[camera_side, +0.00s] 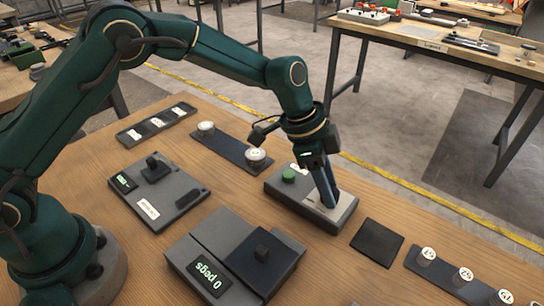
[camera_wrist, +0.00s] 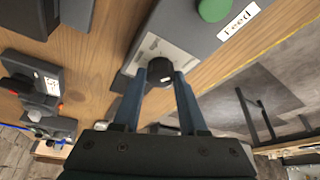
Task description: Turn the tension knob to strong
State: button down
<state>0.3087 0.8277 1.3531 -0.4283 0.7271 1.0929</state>
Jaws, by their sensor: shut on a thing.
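The tension knob (camera_wrist: 160,71) is a small dark round knob with a light mark on its top. It sits on a pale scale plate (camera_wrist: 152,48) on a grey box (camera_side: 281,186). My gripper (camera_side: 328,196) reaches down to this plate in the side view, and its blue fingers hide the knob there. In the wrist view my gripper (camera_wrist: 164,80) has one fingertip on each side of the knob and is shut on it. The scale's marks are too small to read. A green button (camera_side: 289,174) is on the same box, beside a label that reads "Feed" in the wrist view.
A grey unit with a "0 pegs" display (camera_side: 209,278) stands in front. A flat grey device with a black lever (camera_side: 155,169) is to the left. A rail with pale discs (camera_side: 229,147) lies behind. A dark pad (camera_side: 377,242) and a rail of numbered discs (camera_side: 450,277) lie right.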

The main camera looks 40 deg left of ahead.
aim_at(315, 197)
dwell(0.4)
jog(key=shift+c, duration=2.2)
grip_release()
jog(key=shift+r, duration=0.1)
jog(key=shift+v, duration=2.45)
